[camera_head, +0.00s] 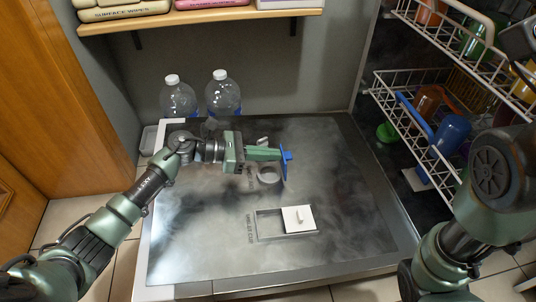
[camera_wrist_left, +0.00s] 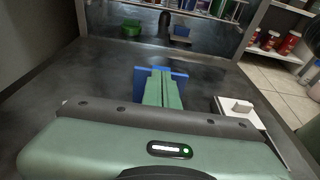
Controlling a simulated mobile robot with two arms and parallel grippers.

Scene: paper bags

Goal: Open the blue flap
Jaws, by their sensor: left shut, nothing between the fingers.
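The blue flap (camera_head: 285,167) stands raised, seen nearly edge-on, at the right of a round grey-rimmed opening (camera_head: 268,178) in the steel panel (camera_head: 200,235). My left gripper (camera_head: 278,154) is shut and empty, with its green fingertips at the flap's near-left side, touching or almost touching it. In the left wrist view the closed fingers (camera_wrist_left: 163,75) point at the blue flap (camera_wrist_left: 181,73), which shows on both sides of them. The fingers hide its middle. My right arm shows at the right of the head view; its gripper is not visible.
A white square lid (camera_head: 299,218) sits over part of a rectangular recess (camera_head: 268,224) in front of the flap. Two clear bottles (camera_head: 223,95) stand behind the panel. Wire racks (camera_head: 415,110) with coloured cups are at the right. A shelf (camera_head: 200,18) hangs above.

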